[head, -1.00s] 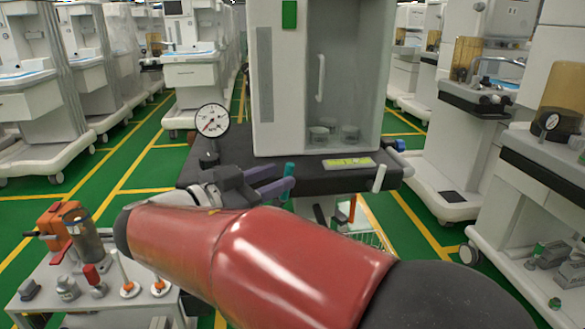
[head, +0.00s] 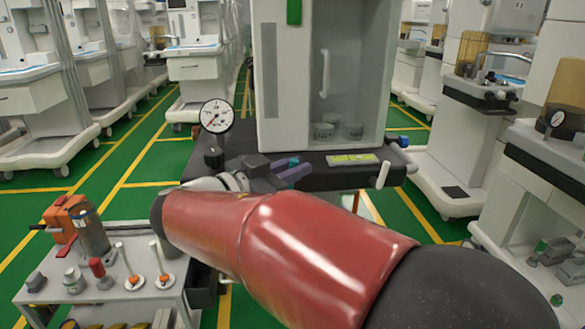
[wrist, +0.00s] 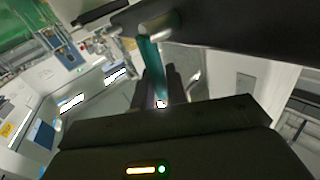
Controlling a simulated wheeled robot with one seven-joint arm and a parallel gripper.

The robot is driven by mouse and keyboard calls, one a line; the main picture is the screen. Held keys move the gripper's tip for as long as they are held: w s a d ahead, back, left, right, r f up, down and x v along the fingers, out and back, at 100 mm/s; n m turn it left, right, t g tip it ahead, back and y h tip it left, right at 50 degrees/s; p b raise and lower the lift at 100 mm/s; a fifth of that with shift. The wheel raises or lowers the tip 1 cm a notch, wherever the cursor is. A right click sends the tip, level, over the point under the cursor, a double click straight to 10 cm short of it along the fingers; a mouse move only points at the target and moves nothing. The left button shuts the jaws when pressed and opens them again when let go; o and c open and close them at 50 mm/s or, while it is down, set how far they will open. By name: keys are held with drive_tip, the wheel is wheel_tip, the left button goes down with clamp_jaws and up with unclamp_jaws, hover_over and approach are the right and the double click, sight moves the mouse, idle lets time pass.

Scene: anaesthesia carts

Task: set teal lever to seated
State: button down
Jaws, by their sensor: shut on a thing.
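The teal lever (head: 294,161) is at the front of the black work surface (head: 330,178) of the middle cart. In the head view only a short piece of it shows above my fingers. In the wrist view the teal lever (wrist: 152,62) runs from the dark edge of the cart down between my fingers. My gripper (head: 292,173) is shut on the lever; it also shows in the wrist view (wrist: 157,92). The lever's pivot and any position marks are hidden from me.
A pressure gauge (head: 217,116) stands at the cart's left corner. A yellow-green label (head: 352,158) and a pale handle (head: 384,174) are to the right. A small grey cart (head: 150,300) with an orange device (head: 64,217) stands front left. Green floor shows between carts.

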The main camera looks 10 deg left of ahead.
drive_tip(key=y+b, duration=0.1)
drive_tip(key=b, duration=0.1)
drive_tip(key=d+m+g+y+b, duration=0.1)
drive_tip(key=b, duration=0.2)
drive_tip(key=d+m+g+b, duration=0.1)
drive_tip(key=b, duration=0.1)
drive_tip(key=shift+w+f+y+b, duration=0.25)
drive_tip(key=shift+f+y+b, duration=0.1)
drive_tip(key=shift+y+b, duration=0.05)
drive_tip(key=c, duration=1.5)
unclamp_jaws()
drive_tip(key=shift+o, duration=0.2)
drive_tip(key=v, duration=0.8)
